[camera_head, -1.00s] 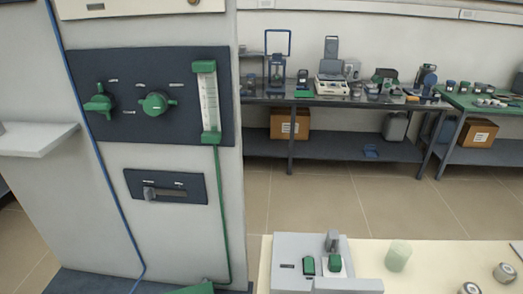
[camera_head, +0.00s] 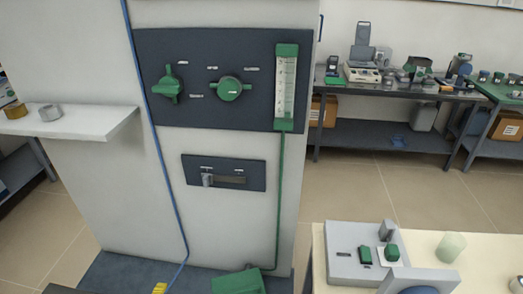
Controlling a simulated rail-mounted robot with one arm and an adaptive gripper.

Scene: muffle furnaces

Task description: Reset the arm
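My gripper and arm are not in view. In front of me stands a tall white cabinet (camera_head: 150,200) with a dark control panel (camera_head: 155,112) on it. The panel bears a left green knob (camera_head: 167,84), a right green knob (camera_head: 230,88) and an upright flow tube (camera_head: 286,88) with green ends. Below it is a smaller dark plate (camera_head: 245,180) with a slot and a small grey lever (camera_head: 207,180).
A pale table (camera_head: 490,260) at lower right holds a grey device (camera_head: 345,235) and a translucent cup (camera_head: 450,247). A white shelf (camera_head: 90,125) juts out at left, with metal rings. A cluttered bench (camera_head: 390,135) stands behind. Tiled floor (camera_head: 345,190) is clear between.

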